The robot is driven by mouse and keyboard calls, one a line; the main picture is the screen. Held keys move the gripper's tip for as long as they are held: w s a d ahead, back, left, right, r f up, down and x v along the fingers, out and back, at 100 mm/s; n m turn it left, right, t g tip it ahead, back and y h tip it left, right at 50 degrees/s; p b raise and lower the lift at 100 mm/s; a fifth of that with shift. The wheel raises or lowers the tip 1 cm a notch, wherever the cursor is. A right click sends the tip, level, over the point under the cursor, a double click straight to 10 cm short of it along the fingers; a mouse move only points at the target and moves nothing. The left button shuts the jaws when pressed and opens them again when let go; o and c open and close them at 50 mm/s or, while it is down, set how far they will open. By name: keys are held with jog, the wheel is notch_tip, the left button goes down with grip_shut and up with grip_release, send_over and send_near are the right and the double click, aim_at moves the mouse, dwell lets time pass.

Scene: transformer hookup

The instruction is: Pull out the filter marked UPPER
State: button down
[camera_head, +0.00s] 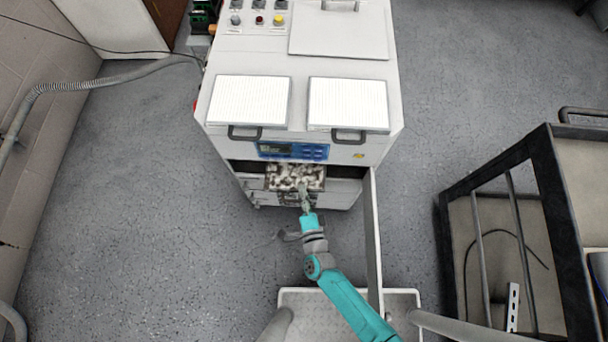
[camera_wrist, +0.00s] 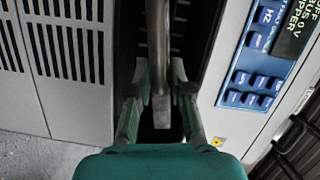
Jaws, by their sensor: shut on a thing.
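A speckled white-and-brown filter unit (camera_head: 293,171) sits in the opening under the blue control panel and projects from the cabinet front. I cannot read any marking on it. My gripper (camera_head: 305,203) is at its front, below the panel. In the wrist view my gripper (camera_wrist: 161,92) is shut on a grey-brown handle bar (camera_wrist: 157,40) between its two fingers. The body behind the handle is mostly dark and hidden there.
The white cabinet (camera_head: 228,110) has a blue panel (camera_head: 292,151) with a display; cut-off text ending "PPER" shows in the wrist view. An open door (camera_head: 373,245) stands close right of my arm. A dark-framed cart (camera_head: 448,235) is at the right. Floor at left is clear.

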jog(key=shift+s, duration=0.1)
jog(key=shift+a+v, duration=0.2)
jog(key=shift+v, duration=0.6)
jog(key=shift+a+v, duration=0.15)
jog(key=shift+v, duration=0.6)
jog(key=shift+a+v, duration=0.2)
jog(key=shift+v, duration=0.6)
